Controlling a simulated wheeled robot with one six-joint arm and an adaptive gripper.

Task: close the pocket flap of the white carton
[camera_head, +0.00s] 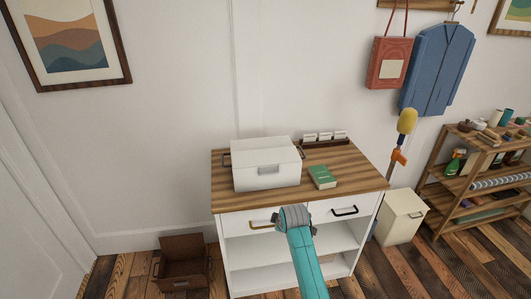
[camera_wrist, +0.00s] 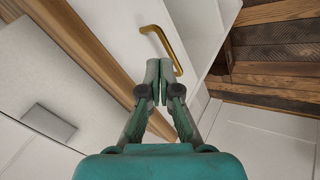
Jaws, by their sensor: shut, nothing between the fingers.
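The white carton (camera_head: 260,180) stands on the wooden top of a white cabinet, left of its middle. A grey patch (camera_head: 268,170) shows on its front; I cannot tell whether this is the pocket flap, nor how far any flap stands open. In the wrist view a pale surface with a grey plate (camera_wrist: 48,122) fills the left side and appears to be the carton. My gripper (camera_wrist: 160,68) is shut and empty, in front of the cabinet's drawer fronts, to the right of the carton in the wrist view. In the head view my arm hides its fingers.
A green book (camera_head: 322,176) and a small rack (camera_head: 326,139) share the cabinet top (camera_head: 350,170). A gold drawer handle (camera_wrist: 160,45) is close to my fingertips. A brown open box (camera_head: 183,270) and a cream bin (camera_head: 402,215) flank the cabinet; a shelf (camera_head: 480,175) stands right.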

